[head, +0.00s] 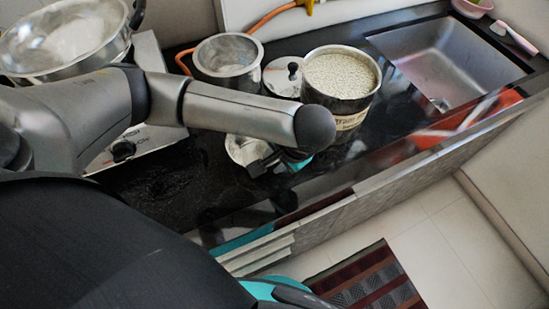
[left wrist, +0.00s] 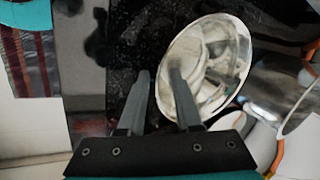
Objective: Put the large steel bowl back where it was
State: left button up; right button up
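A large, wide steel bowl (head: 65,38) sits at the upper left of the head view, over the stove, partly hidden by my left arm. A smaller-looking shiny steel dish (head: 240,152) lies on the black counter, partly behind my left arm. My left gripper (head: 275,163) is beside that dish, mostly hidden by its own arm. In the left wrist view, my left gripper (left wrist: 160,75) has its fingers apart. A round steel bowl or dish (left wrist: 228,60) is behind the right finger, its near edge between the fingers. I cannot tell whether they touch. My right gripper is not in view.
A steel pot (head: 228,60), a lid with a black knob (head: 283,78) and a pot full of pale grains (head: 340,82) stand along the counter's back. A sink (head: 445,65) is at the right. A striped mat (head: 370,280) lies on the floor below.

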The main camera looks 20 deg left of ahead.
pick_arm(q)
jog(key=shift+r, duration=0.2)
jog(key=p+v, duration=0.5)
jog(key=v, duration=0.7)
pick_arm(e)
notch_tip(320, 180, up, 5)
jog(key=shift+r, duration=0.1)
pick_arm(q)
jog(key=shift+f, duration=0.1)
